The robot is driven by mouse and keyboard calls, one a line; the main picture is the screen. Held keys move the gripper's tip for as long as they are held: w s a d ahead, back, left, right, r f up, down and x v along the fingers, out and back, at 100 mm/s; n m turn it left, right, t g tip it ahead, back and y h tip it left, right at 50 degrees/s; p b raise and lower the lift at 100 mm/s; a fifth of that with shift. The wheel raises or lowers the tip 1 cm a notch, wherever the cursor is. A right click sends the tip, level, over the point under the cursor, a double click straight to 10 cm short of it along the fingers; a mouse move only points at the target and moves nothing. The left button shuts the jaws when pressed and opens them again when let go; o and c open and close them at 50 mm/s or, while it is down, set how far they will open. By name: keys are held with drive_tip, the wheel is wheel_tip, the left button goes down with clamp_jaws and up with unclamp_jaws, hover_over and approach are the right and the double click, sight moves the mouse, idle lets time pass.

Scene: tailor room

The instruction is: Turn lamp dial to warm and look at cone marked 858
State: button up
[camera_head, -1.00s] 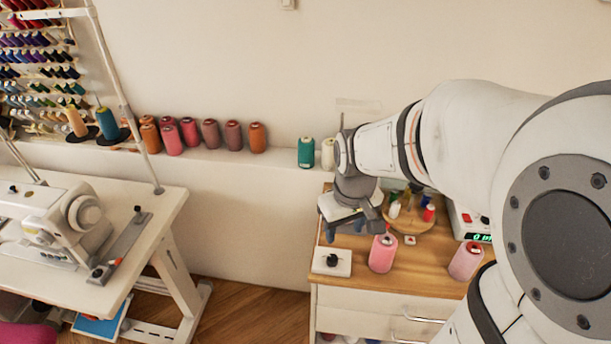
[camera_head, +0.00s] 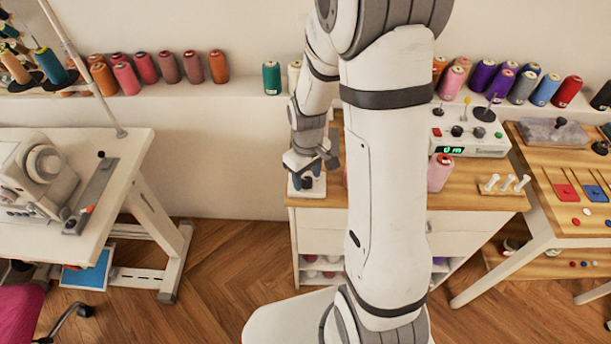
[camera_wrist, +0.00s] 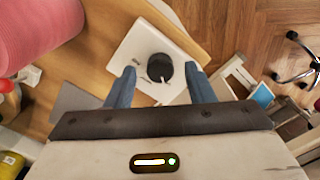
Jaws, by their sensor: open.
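The lamp dial is a black knob (camera_wrist: 159,67) on a white plate (camera_wrist: 132,48) at the edge of the wooden cabinet top. In the head view the plate (camera_head: 293,190) is partly hidden by my gripper (camera_head: 304,170). In the wrist view my gripper (camera_wrist: 160,80) is open, its blue fingers on either side of the knob. I cannot tell whether they touch it. A pink cone (camera_wrist: 40,35) stands left of the plate in the wrist view. Another pink cone (camera_head: 440,173) stands farther right in the head view. No number 858 is legible on any cone.
A white box with a green display (camera_head: 470,132) and a peg block (camera_head: 500,187) stand on the cabinet (camera_head: 470,205). Cones line the wall ledge, including a teal one (camera_head: 271,78). A sewing machine table (camera_head: 110,150) is left, with open floor between.

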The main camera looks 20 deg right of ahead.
drive_tip(key=shift+f, duration=0.35)
drive_tip(key=shift+c, duration=0.6)
drive_tip(key=c, duration=0.9)
